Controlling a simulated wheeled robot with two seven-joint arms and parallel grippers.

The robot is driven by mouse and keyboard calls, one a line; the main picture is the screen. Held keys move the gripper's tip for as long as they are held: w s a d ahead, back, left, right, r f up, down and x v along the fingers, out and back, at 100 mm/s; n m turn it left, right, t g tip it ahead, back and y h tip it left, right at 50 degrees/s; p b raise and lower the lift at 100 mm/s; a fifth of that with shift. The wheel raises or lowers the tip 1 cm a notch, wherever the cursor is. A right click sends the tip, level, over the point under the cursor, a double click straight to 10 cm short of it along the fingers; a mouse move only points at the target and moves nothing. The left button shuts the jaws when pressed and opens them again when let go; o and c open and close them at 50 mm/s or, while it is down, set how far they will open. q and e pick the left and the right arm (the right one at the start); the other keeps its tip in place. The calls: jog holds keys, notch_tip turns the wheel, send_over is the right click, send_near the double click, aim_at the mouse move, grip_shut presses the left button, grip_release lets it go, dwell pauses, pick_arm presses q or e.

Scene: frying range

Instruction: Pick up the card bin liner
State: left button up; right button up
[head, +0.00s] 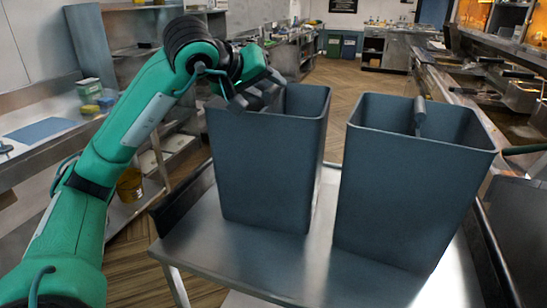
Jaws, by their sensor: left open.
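Two tall dark blue-grey bin liners stand upright, side by side, on a steel cart top: the left liner (262,165) and the right liner (408,190). I see no label telling which is the card bin liner. My left gripper (262,98) is open at the top of the left liner, over its near left rim. The gripper partly hides that rim, and I cannot tell whether it touches it. The insides of both liners are mostly hidden. A grey bar-like piece (420,112) shows at the far rim of the right liner. My right gripper does not show.
The steel cart top (275,265) has bare room in front of the liners, with a narrow gap between them. A steel counter with shelves (40,140) stands at the left. Frying equipment (520,95) lines the right. Wooden floor is open behind.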

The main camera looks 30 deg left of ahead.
pick_arm(q)
jog(key=shift+w+f, duration=0.3)
jog(key=shift+w, duration=0.2)
jog(key=shift+s, duration=0.1)
grip_shut()
jog(key=shift+r, duration=0.1)
